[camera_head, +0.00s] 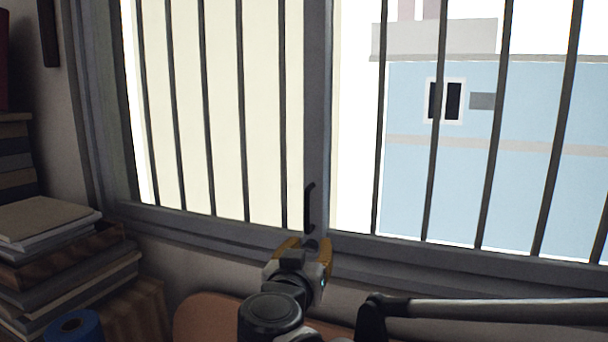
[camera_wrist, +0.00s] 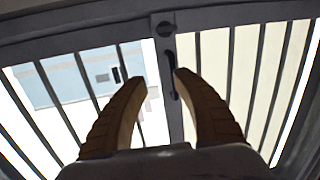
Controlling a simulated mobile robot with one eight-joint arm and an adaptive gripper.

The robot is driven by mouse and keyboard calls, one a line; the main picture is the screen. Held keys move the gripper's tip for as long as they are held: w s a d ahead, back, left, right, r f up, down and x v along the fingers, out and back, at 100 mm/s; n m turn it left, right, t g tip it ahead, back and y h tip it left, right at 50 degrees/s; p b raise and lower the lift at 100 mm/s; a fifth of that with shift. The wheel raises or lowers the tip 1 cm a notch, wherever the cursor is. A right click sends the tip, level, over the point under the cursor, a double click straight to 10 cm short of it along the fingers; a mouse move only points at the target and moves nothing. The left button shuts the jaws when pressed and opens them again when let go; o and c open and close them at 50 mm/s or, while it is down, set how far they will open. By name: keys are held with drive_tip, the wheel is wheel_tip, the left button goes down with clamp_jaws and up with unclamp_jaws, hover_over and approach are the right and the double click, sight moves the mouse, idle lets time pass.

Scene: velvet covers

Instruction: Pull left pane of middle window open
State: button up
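The middle window's left pane (camera_head: 222,120) has dark vertical bars with a cream surface behind them, and it looks closed. A dark, slim upright handle (camera_head: 309,207) sits on the grey post at this pane's right edge. My gripper (camera_head: 306,244), with orange fingers, is just below the handle in the head view. In the wrist view my gripper (camera_wrist: 160,76) is open, its curved fingers apart. The handle (camera_wrist: 173,82) shows between the fingertips, close to the right one. Whether a finger touches it, I cannot tell.
The right pane (camera_head: 470,150) shows a blue building outside, behind bars. The grey sill (camera_head: 200,226) runs below both panes. Stacked books (camera_head: 60,255) and a blue roll (camera_head: 73,326) are at the left. A rounded brown surface (camera_head: 200,318) lies below the sill.

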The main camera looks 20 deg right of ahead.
sight(307, 209)
wheel_tip(307, 209, up, 4)
drive_tip(key=w+a+t, duration=0.1)
drive_tip(key=a, duration=0.1)
drive_tip(key=p+x, duration=0.2)
drive_tip(key=x, duration=0.8)
drive_tip(key=shift+w+d, duration=0.1)
drive_tip(key=shift+w, duration=0.3)
clamp_jaws()
